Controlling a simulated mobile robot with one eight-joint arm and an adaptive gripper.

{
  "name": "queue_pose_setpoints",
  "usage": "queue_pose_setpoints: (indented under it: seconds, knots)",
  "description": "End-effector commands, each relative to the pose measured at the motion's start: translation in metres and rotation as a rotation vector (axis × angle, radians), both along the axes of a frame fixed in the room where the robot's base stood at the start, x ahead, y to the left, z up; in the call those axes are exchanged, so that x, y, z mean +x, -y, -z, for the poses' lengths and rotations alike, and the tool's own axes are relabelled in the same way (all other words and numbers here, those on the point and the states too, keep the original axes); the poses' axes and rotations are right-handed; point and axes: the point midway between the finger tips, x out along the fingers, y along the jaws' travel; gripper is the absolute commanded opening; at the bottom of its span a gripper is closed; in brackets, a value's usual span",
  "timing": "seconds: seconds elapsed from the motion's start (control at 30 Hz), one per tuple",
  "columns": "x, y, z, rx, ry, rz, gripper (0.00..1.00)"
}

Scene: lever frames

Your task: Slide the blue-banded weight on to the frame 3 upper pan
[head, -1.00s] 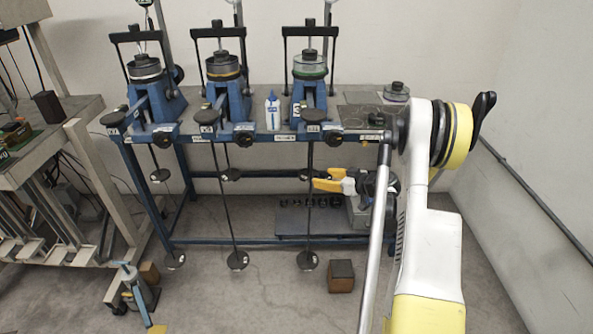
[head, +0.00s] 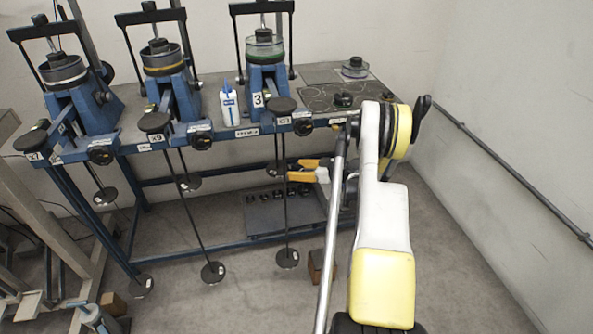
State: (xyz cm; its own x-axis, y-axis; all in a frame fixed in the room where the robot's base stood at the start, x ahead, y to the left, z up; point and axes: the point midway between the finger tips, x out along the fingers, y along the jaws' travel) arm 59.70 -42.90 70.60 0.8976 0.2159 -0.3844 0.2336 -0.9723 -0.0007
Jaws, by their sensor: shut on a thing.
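Frame 3 (head: 268,90) is the blue lever frame with the number 3, at the right of the row. Its thin hanger rod drops below the bench, with a dark upper pan (head: 274,170) partway down and a lower pan (head: 288,259) near the floor. My gripper (head: 293,170), with yellow-orange fingers, reaches in below the bench edge, just right of the rod, beside the upper pan. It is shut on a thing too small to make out. I see no blue band, so I cannot tell whether this is the blue-banded weight or whether it touches the pan.
Several dark weights sit on a low dark shelf (head: 280,215) below the bench. The two other lever frames (head: 172,95) stand to the left with hanging rods. A white bottle (head: 229,104) stands on the bench. A brown block (head: 318,268) is on the floor close to the frame 3 rod.

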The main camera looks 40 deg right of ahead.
Motion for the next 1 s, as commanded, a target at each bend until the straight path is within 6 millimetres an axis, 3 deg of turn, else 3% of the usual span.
queue_pose_setpoints:
  seconds: [0.83,1.0]
  knots:
    - [0.042,-0.010,-0.001,0.000,0.001,0.000,0.13]
    - [0.042,-0.010,-0.001,0.000,0.001,0.001,0.13]
